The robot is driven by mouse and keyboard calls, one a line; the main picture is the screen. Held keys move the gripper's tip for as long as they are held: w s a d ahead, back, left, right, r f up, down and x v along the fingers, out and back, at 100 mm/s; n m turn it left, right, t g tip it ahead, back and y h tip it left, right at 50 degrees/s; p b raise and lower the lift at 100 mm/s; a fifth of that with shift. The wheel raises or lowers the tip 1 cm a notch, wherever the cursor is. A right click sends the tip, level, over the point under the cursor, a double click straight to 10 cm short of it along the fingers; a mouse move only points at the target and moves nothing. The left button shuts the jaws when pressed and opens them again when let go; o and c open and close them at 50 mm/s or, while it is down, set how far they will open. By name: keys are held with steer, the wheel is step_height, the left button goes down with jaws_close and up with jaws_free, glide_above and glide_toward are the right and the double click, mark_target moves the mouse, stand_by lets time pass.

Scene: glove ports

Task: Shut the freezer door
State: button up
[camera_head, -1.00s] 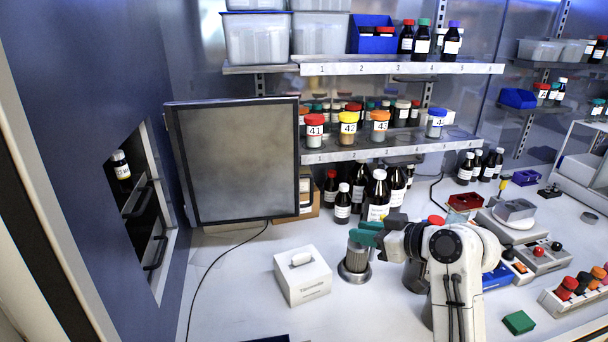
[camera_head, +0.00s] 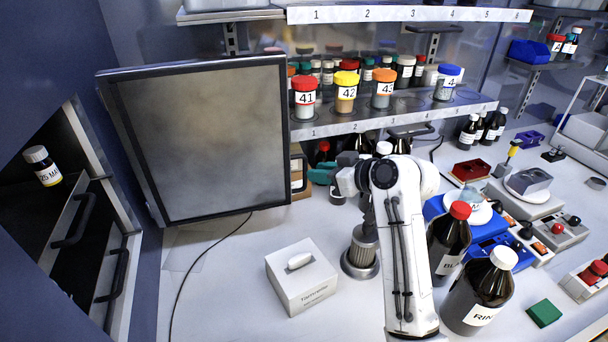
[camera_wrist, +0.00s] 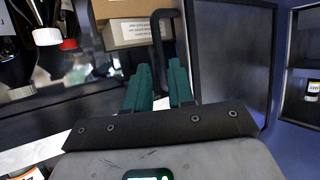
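The freezer door (camera_head: 205,140) is a grey panel in a dark frame, standing open from the blue freezer wall at the left. The freezer opening (camera_head: 75,225) shows drawers with dark handles inside. My gripper (camera_head: 318,176) has teal fingers and is beside the door's right, free edge. In the wrist view my gripper (camera_wrist: 160,66) has its two fingers apart with nothing between them. A black bar handle (camera_wrist: 160,45) stands just beyond the fingertips, and the door (camera_wrist: 232,60) fills the right. Whether the fingers touch the handle is unclear.
A small white-capped bottle (camera_head: 43,166) stands inside the freezer. Brown bottles (camera_head: 478,293) stand at the right. A shelf with jars (camera_head: 345,92) is behind.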

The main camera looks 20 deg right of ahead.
mark_target(305, 185)
steer(key=b+x, duration=0.2)
steer(key=x, duration=0.3)
steer(key=shift+w+a+f, duration=0.15)
steer(key=shift+w+a, duration=0.05)
jaws_close()
stand_by(0.3)
